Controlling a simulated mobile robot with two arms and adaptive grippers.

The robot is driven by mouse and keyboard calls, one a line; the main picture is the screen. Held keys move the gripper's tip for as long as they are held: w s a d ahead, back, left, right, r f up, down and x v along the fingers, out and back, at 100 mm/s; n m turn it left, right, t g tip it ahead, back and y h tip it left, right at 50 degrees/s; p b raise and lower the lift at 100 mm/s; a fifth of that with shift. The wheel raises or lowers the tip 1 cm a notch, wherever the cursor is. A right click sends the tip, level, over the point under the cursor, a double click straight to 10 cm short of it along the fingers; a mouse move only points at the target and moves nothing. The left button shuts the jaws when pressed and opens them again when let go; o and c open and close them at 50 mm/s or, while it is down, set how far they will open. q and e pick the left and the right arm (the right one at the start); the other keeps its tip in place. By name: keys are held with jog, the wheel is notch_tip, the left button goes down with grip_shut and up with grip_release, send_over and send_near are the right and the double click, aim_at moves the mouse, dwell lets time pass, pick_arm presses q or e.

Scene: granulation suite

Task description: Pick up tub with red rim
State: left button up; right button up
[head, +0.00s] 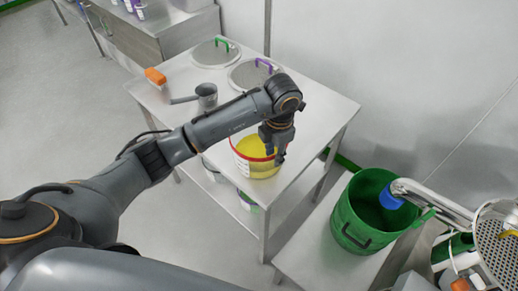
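The tub with the red rim (247,166) stands on the steel table near its front edge. It is white outside, with yellow contents showing inside. My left gripper (279,157) points down over the tub's right side, at its rim. The arm hides part of the tub's back edge. The finger gap is too small and dark to tell whether the gripper is open or shut on the rim. My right gripper is not in view.
The steel table (325,108) also bears two round lids with a green handle (222,42) and a purple handle (264,65), a metal scoop (206,95) and an orange-backed brush (155,76). A green bucket (345,222) stands at the lower right beside a pipe with a blue end (391,198).

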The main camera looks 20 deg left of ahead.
pick_arm(q)
jog(key=p, duration=0.2)
send_over(273, 173)
notch_tip(273, 173, down, 5)
jog(key=shift+s+r, duration=0.15)
jog(key=shift+f, duration=0.55)
grip_shut()
jog(key=shift+r, duration=0.1)
